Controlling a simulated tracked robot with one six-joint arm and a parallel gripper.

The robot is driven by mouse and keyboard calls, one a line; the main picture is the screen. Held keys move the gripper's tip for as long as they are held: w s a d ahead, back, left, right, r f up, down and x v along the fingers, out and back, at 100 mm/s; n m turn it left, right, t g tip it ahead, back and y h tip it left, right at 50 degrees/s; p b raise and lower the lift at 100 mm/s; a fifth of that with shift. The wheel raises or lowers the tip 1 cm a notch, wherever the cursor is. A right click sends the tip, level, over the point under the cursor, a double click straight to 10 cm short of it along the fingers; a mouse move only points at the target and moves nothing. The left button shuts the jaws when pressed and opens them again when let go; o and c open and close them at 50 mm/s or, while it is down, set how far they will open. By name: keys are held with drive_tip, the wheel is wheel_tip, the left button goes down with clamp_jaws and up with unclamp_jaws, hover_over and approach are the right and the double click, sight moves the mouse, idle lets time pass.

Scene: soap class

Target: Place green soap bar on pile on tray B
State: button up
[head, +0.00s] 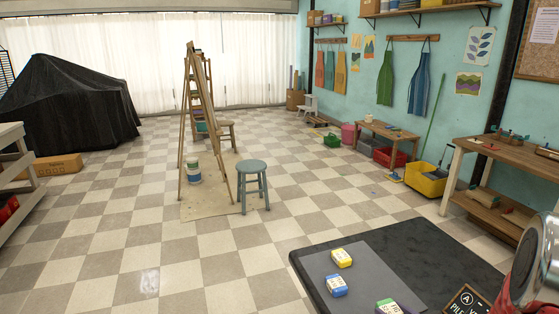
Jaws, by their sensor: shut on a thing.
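A yellow soap bar (342,257) with a pale label lies on a grey mat (312,262) on the dark table (420,250) at the bottom. A blue soap bar (336,286) lies just in front of it. A bar with green (385,303) and some purple is at the bottom edge, partly cut off; I cannot tell whether it is one bar or two. My arm shows at the right edge in red and metal. My gripper's fingers are out of view, so what they hold is hidden. I cannot make out tray B.
A small dark sign (465,301) with a circled A and "PILE" stands at the table's front right, partly cut off. Beyond the table are a blue stool (252,174), an easel (196,110) and a wooden workbench (500,150). The table's far right is clear.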

drive_tip(key=w+a+f+n+g+y, duration=0.1)
drive_tip(key=a+f+n+y, duration=0.1)
drive_tip(key=a, duration=1.3)
drive_tip(key=shift+w+a+f+y, duration=0.15)
drive_tip(key=shift+a+f+y, duration=0.2)
drive_tip(key=shift+f, duration=0.15)
drive_tip(key=f, duration=0.2)
drive_tip(key=s+f, duration=0.1)
drive_tip(key=f, duration=0.2)
drive_tip(key=shift+s+f, duration=0.25)
drive_tip(key=shift+f, duration=0.1)
